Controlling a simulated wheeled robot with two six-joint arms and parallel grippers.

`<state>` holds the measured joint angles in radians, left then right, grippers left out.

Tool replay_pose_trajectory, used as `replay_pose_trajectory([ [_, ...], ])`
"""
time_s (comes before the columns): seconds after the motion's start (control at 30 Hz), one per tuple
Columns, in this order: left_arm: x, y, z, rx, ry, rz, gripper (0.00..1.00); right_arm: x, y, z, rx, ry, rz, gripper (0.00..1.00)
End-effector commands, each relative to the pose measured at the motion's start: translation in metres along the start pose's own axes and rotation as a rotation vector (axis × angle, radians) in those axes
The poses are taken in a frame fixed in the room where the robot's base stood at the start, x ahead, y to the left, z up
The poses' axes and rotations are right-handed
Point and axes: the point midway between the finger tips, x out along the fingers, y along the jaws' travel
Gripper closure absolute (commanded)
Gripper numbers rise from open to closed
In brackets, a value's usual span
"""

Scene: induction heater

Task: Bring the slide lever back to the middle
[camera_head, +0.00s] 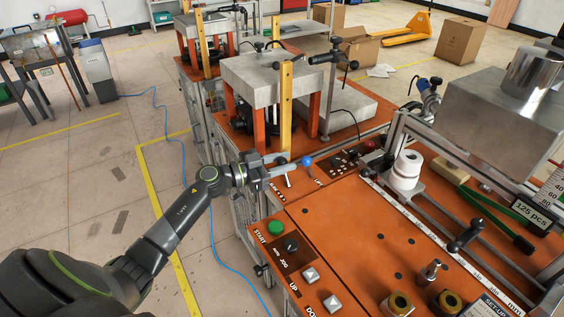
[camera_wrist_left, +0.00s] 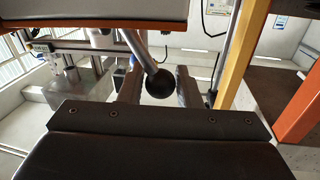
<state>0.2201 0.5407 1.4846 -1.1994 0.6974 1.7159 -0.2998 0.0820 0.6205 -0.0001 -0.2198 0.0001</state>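My left gripper (camera_head: 285,162) reaches in from the left over the near edge of the orange machine top, by a short metal lever rod (camera_head: 288,180). In the left wrist view a dark ball knob (camera_wrist_left: 160,83) on a slanted metal rod (camera_wrist_left: 138,48) sits between the two fingers of this gripper (camera_wrist_left: 159,88). The fingers stand apart, with a gap visible on each side of the ball. In the head view the gripper hides the knob. A blue ball knob (camera_head: 307,161) stands just right of the fingertips, near a "LIFT" label. My right gripper is out of view.
A control panel with a green start button (camera_head: 275,228) and a black selector knob (camera_head: 291,244) lies nearer. A yellow post (camera_head: 286,105) and a grey press block (camera_head: 262,76) stand behind the gripper. White stacked rings (camera_head: 405,171) stand to the right.

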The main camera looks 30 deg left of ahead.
Motion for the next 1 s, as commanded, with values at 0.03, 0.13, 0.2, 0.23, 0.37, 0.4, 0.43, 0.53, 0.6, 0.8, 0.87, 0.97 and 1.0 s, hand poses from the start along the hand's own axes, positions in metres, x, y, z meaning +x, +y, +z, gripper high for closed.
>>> replay_pose_trajectory([
  [0.03,0.000,0.000,0.000,0.000,0.000,0.000,0.76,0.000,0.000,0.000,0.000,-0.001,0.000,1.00],
  [0.13,0.000,0.000,0.000,0.000,0.000,0.000,0.89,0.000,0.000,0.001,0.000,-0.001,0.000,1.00],
  [0.2,0.000,0.000,0.000,0.000,0.000,0.000,0.98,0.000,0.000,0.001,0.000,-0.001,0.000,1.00],
  [0.23,0.000,0.000,0.000,0.000,0.000,0.000,1.00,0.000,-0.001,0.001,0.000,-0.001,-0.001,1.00],
  [0.37,0.000,0.000,0.000,0.000,0.000,0.000,1.00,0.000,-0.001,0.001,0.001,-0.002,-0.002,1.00],
  [0.4,0.000,0.000,0.000,0.001,0.000,0.000,1.00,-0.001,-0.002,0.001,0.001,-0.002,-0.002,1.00],
  [0.43,0.000,0.000,-0.001,0.003,-0.001,0.000,1.00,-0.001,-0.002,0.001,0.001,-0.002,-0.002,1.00],
  [0.53,0.000,0.001,-0.002,0.016,-0.003,0.000,1.00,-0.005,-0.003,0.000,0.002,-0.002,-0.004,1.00],
  [0.6,0.000,0.002,-0.004,0.035,-0.007,0.001,1.00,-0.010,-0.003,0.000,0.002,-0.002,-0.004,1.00],
  [0.8,0.001,0.009,-0.011,0.141,-0.025,0.003,1.00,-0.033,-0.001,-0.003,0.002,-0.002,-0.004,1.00],
  [0.87,0.002,0.011,-0.013,0.180,-0.031,0.003,1.00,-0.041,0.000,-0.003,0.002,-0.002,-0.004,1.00],
  [0.97,0.003,0.016,-0.014,0.252,-0.044,0.004,1.00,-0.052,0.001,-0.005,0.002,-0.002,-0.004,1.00],
  [1.0,0.003,0.018,-0.014,0.279,-0.048,0.004,1.00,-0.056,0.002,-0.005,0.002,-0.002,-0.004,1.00],
])
